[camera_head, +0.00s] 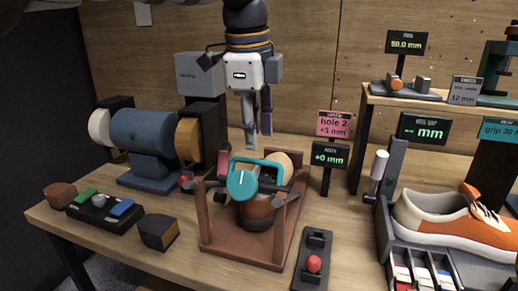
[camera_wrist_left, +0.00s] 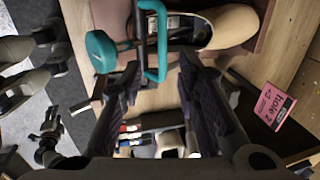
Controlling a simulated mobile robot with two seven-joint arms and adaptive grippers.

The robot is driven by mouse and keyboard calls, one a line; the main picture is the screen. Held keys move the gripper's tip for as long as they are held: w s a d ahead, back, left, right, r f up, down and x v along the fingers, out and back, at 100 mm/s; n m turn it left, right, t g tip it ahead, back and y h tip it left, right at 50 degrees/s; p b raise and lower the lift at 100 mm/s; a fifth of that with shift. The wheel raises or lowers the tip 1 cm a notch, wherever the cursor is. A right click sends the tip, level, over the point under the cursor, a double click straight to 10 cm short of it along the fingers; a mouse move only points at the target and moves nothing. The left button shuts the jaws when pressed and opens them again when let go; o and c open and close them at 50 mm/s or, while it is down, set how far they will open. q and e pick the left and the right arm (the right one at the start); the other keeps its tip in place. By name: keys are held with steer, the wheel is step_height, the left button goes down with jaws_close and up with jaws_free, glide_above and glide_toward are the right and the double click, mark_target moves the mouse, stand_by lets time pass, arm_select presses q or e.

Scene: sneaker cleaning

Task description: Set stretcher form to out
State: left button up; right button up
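The stretcher form, a beige shoe-shaped piece (camera_head: 283,166) with a teal round knob (camera_head: 242,184) and a teal loop handle (camera_head: 272,163), sits in a reddish-brown wooden stand (camera_head: 207,238). In the left wrist view, the form (camera_wrist_left: 228,24), knob (camera_wrist_left: 99,51) and handle (camera_wrist_left: 162,42) lie ahead of the fingers. My left gripper (camera_head: 258,142) points down just above the handle. Its fingers (camera_wrist_left: 162,68) are apart, with the handle's near end between or just beyond them; contact cannot be told. My right gripper is not in view.
A pink card (camera_head: 334,124) reads "hole 2 +3 mm" above a display (camera_head: 330,157) reading +0 mm. A blue polishing machine (camera_head: 145,135) stands left. A sneaker (camera_head: 440,222) is right. A red-button box (camera_head: 313,263) lies in front of the stand, right.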

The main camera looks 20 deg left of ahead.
mark_target(258, 163)
arm_select(q)
steer(key=x, duration=0.5)
steer(key=shift+w+f, duration=0.15)
steer(key=shift+f, duration=0.05)
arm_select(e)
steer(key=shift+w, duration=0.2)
arm_select(q)
steer(key=shift+c, duration=0.4)
jaws_close()
